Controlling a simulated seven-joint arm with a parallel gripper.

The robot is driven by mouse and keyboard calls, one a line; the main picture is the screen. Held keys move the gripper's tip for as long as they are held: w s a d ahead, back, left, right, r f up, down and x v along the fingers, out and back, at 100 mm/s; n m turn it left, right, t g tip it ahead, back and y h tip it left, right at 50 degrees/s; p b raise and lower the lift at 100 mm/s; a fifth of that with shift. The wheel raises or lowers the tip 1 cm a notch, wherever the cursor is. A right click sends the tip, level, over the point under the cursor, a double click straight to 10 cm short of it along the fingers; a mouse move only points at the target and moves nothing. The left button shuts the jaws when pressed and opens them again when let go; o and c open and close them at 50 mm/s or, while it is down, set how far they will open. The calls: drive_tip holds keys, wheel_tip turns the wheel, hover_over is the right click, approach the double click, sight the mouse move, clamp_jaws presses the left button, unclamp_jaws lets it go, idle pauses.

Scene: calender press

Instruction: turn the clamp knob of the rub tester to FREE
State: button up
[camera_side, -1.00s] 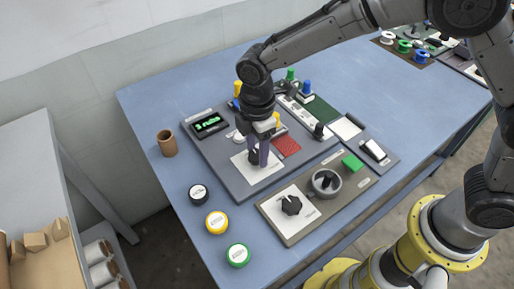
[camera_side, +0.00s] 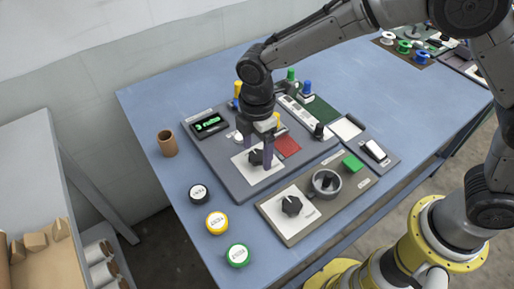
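A black knob (camera_side: 256,158) sits on a white plate (camera_side: 262,173) at the front left of the large grey panel. My gripper (camera_side: 257,159) points straight down over this knob. Its purple fingers stand apart, with the knob showing between them, so it looks open around the knob; contact cannot be made out. A second black knob (camera_side: 291,205), with a light pointer line, sits on a white plate of the nearer grey-brown panel. The lettering around both knobs is too small to read, so I cannot tell which position either points to.
A display with green characters (camera_side: 208,124) lies left of my gripper. A red pad (camera_side: 287,146) is close on its right. A brown cup (camera_side: 167,143) and round tins (camera_side: 217,222) stand left.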

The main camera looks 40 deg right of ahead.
sight(258, 154)
wheel_tip(258, 154, up, 14)
idle(0.6)
drive_tip(key=shift+f, duration=0.1)
drive_tip(key=s+d+r+m+t, duration=0.2)
drive_tip(key=s+d+r+m, duration=0.15)
drive_tip(key=d+r, duration=0.35)
drive_tip(key=s+d+r+m+t, duration=0.15)
drive_tip(key=s+d+r, duration=0.25)
drive_tip(key=d, duration=0.6)
drive_tip(key=s+d+f+m+t, duration=0.1)
drive_tip(key=s+d+f+m, duration=0.2)
drive_tip(key=s+m, duration=0.3)
drive_tip(key=s+d+f+m+t, duration=0.1)
drive_tip(key=s+d+f+m, duration=0.2)
drive_tip(key=s+f+m, duration=0.2)
drive_tip(key=s+m, duration=0.2)
drive_tip(key=s, duration=0.1)
drive_tip(key=shift+s+d+f, duration=0.15)
drive_tip(key=shift+d+f, duration=0.1)
drive_tip(key=shift+d, duration=0.05)
